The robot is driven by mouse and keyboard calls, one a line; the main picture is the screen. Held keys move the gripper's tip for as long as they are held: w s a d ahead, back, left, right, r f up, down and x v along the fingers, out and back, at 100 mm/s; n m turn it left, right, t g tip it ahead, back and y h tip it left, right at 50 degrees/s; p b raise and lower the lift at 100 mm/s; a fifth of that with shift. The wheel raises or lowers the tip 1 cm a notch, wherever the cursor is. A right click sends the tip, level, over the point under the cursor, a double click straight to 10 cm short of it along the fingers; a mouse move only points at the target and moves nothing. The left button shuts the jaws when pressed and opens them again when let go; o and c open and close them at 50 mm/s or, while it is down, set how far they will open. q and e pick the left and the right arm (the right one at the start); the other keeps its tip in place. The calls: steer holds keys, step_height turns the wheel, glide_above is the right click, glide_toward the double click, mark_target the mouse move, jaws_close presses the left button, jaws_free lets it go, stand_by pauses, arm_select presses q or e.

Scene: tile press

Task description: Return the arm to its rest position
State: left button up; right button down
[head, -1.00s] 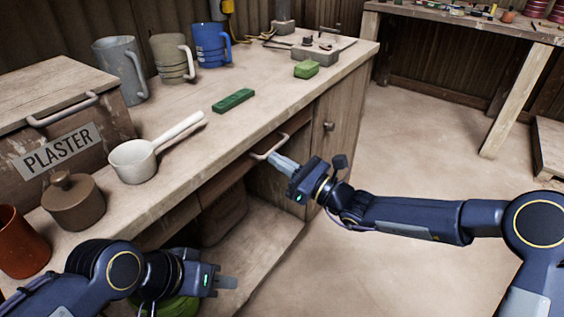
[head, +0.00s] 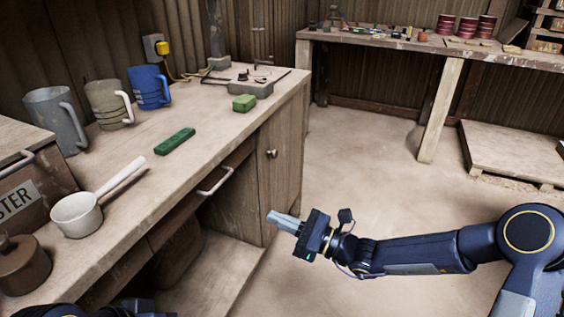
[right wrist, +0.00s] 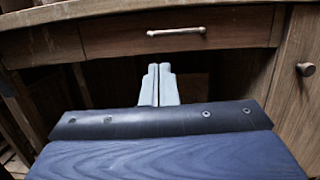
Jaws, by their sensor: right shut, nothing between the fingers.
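My right gripper (head: 284,221) is shut and empty, held in the air in front of the workbench (head: 210,140). It is apart from the drawer handle (head: 215,181), below and to its right in the head view. In the right wrist view the two fingers (right wrist: 158,86) are together, and the drawer handle (right wrist: 176,31) shows beyond them, untouched. The drawer (head: 195,195) looks closed. My left arm shows only partly at the bottom left of the head view; its fingers cannot be seen clearly.
A cupboard door knob (head: 272,153) is on the bench front. On the bench are a white ladle (head: 78,214), mugs (head: 150,87), a dark green bar (head: 175,141) and a green block (head: 244,103). The floor to the right is open, with a pallet (head: 510,150) farther back.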

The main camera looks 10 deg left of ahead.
steer(key=s+d+r+n+g+h, duration=0.2)
steer(key=s+d+n+g+h, duration=0.15)
steer(key=s+n, duration=0.3)
steer(key=s+d+r+n+g+h, duration=0.2)
steer(key=s+d+n, duration=0.2)
steer(key=s+n, duration=0.25)
steer(key=s+d+f+n+t+h, duration=0.25)
steer(key=s+d+h, duration=0.25)
steer(key=s+d, duration=0.3)
steer(key=s+d+f+n+t+h, duration=0.25)
steer(key=s+d+n+h, duration=0.2)
steer(key=d, duration=0.65)
step_height(320, 180, up, 27)
steer(key=p, duration=2.6)
steer(key=shift+s+f+h, duration=0.2)
steer(key=shift+s+h, duration=0.1)
steer(key=shift+s, duration=0.05)
steer(key=shift+a, duration=0.1)
